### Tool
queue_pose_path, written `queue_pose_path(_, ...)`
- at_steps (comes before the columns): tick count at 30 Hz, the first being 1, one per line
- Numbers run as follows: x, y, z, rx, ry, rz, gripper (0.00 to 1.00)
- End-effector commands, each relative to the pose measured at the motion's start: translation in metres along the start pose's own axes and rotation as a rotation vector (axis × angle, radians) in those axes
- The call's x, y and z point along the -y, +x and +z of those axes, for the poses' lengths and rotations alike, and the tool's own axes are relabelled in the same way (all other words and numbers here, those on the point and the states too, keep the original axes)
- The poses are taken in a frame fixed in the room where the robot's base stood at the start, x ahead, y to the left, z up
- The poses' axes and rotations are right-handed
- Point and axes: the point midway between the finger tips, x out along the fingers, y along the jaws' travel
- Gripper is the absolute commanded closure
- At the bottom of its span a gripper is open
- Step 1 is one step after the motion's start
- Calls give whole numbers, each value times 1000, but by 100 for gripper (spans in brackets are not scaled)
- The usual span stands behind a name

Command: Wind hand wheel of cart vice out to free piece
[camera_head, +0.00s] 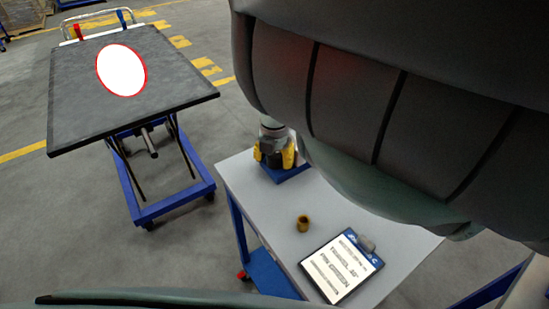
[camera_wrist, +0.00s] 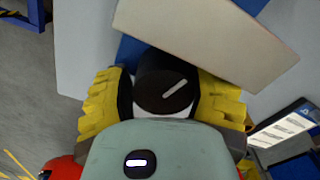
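In the wrist view, a dark round wheel or knob (camera_wrist: 163,92) with a pale bar on its face sits between the two yellow fingers of my gripper (camera_wrist: 165,105). The fingers flank it closely on both sides; whether both press on it I cannot tell. A beige slab (camera_wrist: 205,42) lies just beyond the wheel; whether it is the piece or part of the vice is unclear. In the head view, my gripper (camera_head: 275,154) is low over a blue base (camera_head: 290,173) at the far left corner of the white cart top (camera_head: 265,208). The vice jaws cannot be made out.
A blue lift table (camera_head: 180,88) with a dark top and a white, red-edged oval (camera_head: 122,70) stands at left. Open grey floor (camera_head: 195,135) lies between them.

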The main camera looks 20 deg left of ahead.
Motion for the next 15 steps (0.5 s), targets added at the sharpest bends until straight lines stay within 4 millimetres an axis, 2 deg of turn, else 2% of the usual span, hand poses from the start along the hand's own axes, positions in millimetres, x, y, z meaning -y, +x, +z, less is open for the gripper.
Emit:
queue_pose_path(1, 3, 0, 2, 3, 2, -5, 30)
queue_pose_path(5, 4, -1, 2, 3, 4, -7, 18)
queue_pose_path(15, 6, -1, 3, 3, 8, -11, 18)
